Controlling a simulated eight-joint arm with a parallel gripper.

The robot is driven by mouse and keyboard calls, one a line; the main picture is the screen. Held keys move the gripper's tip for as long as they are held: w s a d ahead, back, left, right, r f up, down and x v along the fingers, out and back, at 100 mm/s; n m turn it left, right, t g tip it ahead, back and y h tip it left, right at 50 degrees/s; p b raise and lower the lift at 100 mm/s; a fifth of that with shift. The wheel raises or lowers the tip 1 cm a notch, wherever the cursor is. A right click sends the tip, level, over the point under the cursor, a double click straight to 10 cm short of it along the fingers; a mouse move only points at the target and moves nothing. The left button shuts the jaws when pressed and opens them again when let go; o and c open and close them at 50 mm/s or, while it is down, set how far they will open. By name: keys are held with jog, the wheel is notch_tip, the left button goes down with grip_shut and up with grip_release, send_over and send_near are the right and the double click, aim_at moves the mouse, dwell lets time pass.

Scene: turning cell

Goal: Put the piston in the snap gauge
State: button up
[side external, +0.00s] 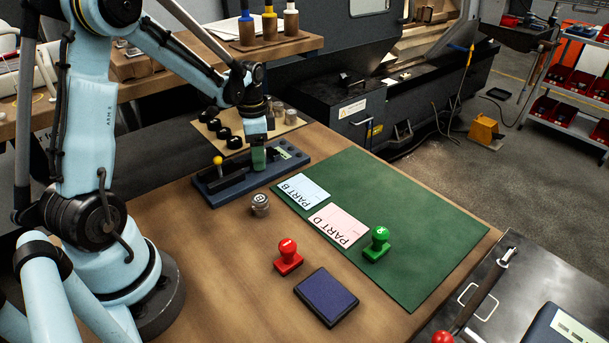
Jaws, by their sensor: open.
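A small grey metal cylinder with marks on its top, which looks like the piston (260,204), stands upright on the wooden bench just in front of the snap gauge. The snap gauge (212,186) is a long dark blue base with a black clamp part, a yellow-knobbed lever and a pale label at its right end. My gripper (258,166) points down over the right half of the gauge, behind and above the piston, apart from it. It is open. Its greenish tips hide part of the gauge, and the gap between them is hard to see.
A green mat (420,250) holds a Part B card (302,190), a Part D card (338,225) and a green stamp (377,244). A red stamp (288,257) and ink pad (329,297) lie in front. Behind the gauge, a board (240,146) carries black and grey cylinders.

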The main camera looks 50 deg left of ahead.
notch_tip(320, 180, up, 7)
jog(key=shift+r, duration=0.1)
jog(key=shift+d+r, duration=0.15)
jog(key=shift+r, duration=0.2)
jog(key=s+d+r+n+t, duration=0.2)
jog(key=s+d+t, duration=0.1)
jog(key=d, duration=0.5)
jog(key=s+d+r+n+t, duration=0.1)
jog(key=s+d+n+t, duration=0.2)
jog(key=d, duration=0.6)
jog(key=shift+s+d+r+t, duration=0.2)
jog(key=shift+s+r+t, duration=0.2)
jog(key=shift+t, duration=0.2)
jog(key=shift+o, duration=0.4)
